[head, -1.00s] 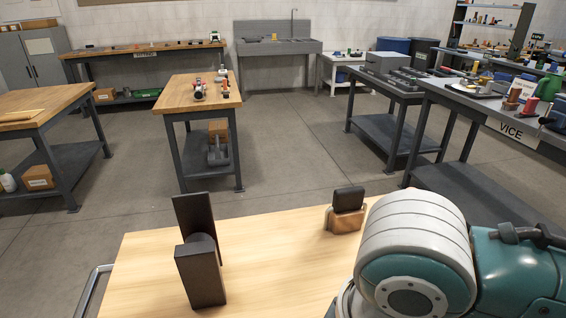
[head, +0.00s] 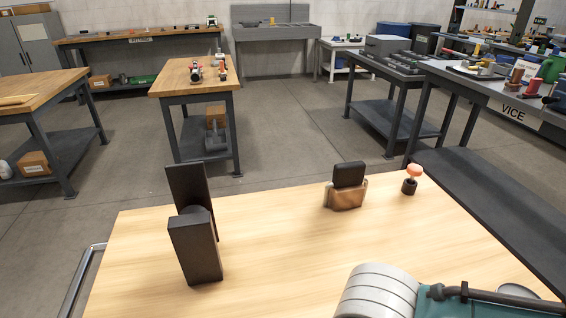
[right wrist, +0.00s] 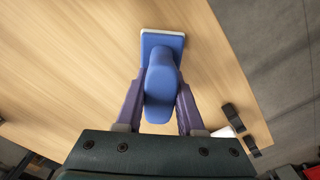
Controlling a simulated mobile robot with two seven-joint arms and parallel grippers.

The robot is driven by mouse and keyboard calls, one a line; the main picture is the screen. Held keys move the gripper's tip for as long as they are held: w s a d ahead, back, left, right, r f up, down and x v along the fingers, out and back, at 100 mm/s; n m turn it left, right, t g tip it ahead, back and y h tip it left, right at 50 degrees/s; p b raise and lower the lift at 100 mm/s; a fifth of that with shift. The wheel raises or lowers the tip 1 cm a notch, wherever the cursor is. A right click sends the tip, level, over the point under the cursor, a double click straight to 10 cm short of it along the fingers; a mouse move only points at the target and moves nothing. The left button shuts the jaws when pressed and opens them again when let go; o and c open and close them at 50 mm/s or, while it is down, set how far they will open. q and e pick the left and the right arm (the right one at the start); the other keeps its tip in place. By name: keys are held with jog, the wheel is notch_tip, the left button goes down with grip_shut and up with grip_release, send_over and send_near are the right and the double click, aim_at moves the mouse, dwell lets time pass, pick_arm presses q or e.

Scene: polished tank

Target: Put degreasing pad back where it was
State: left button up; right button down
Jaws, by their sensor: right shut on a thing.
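The degreasing pad (right wrist: 162,85), a blue block with a rounded blue handle and a pale edge layer, shows in the right wrist view. My right gripper (right wrist: 160,82) has its two purple fingers shut on either side of the handle. The pad is over the pale wooden tabletop (right wrist: 80,80); I cannot tell whether it touches the wood. In the head view only part of my right arm shows at the lower right; the pad and right gripper are out of that view. My left gripper is not in view.
On the wooden table stand a dark angled two-piece stand (head: 195,248), a brown holder with a black block (head: 346,190), and a red-topped item in a dark cup (head: 411,179). The middle of the tabletop is clear. A grey bench marked VICE (head: 480,89) stands beyond at right.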

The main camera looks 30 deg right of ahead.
jog(key=shift+f, duration=0.15)
jog(key=c, duration=0.5)
grip_release()
notch_tip(320, 180, up, 12)
jog(key=p, duration=0.4)
jog(key=shift+s, duration=0.15)
jog(key=s+d+r+m+t, duration=0.1)
jog(key=r, duration=0.1)
jog(key=s+d+r+m+t, duration=0.1)
jog(key=s+r+m, duration=0.1)
jog(key=r, duration=0.1)
jog(key=s+d+r+m+t, duration=0.1)
jog(key=r, duration=0.2)
jog(key=shift+s+d, duration=0.35)
jog(key=shift+s, duration=0.05)
